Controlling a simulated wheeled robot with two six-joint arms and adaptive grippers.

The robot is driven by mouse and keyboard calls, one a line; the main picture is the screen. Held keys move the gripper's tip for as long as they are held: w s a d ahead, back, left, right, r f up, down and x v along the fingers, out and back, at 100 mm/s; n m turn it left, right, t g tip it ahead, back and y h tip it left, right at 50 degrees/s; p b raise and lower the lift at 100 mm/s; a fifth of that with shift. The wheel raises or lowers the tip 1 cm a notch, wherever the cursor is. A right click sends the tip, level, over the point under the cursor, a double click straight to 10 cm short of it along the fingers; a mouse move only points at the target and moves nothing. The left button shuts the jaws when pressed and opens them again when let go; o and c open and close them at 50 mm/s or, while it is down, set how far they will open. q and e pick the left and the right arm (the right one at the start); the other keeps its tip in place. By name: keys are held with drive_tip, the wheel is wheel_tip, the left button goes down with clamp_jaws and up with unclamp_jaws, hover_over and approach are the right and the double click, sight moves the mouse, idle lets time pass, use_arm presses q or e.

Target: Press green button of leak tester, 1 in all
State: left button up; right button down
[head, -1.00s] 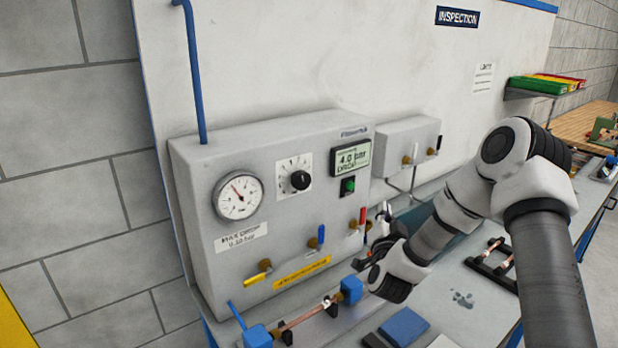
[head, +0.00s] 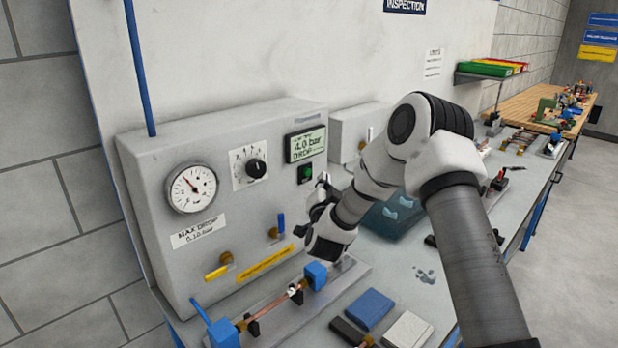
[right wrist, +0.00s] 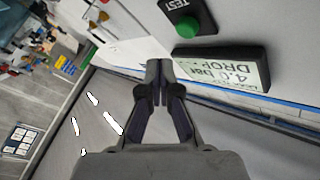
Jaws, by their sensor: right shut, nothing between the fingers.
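The leak tester (head: 150,260) is a grey box on the bench against the panel, with a dial gauge, a black knob and a display (head: 306,144) reading 4.0 bar DROP. The green button (head: 306,172) sits in a black housing just below the display. In the right wrist view the green button (right wrist: 186,26) is next to the word TEST, above and right of the fingertips. My right gripper (right wrist: 158,64) is shut and empty, its tips apart from the button. In the head view my right gripper (head: 324,187) is close to the button's right side. My left gripper is not in view.
A copper tube (head: 268,310) lies between blue clamps in front of the tester. Valve handles, one blue (head: 281,224) and one yellow (head: 217,272), stick out of its face. Blue (head: 368,309) and white (head: 407,332) blocks lie on the bench.

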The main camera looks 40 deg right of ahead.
sight(307, 172)
drive_tip(key=shift+w+a, duration=0.1)
drive_tip(key=shift+w, duration=0.95)
drive_tip(key=shift+w+b, duration=0.1)
drive_tip(key=shift+b, duration=0.25)
drive_tip(key=shift+w, duration=0.4)
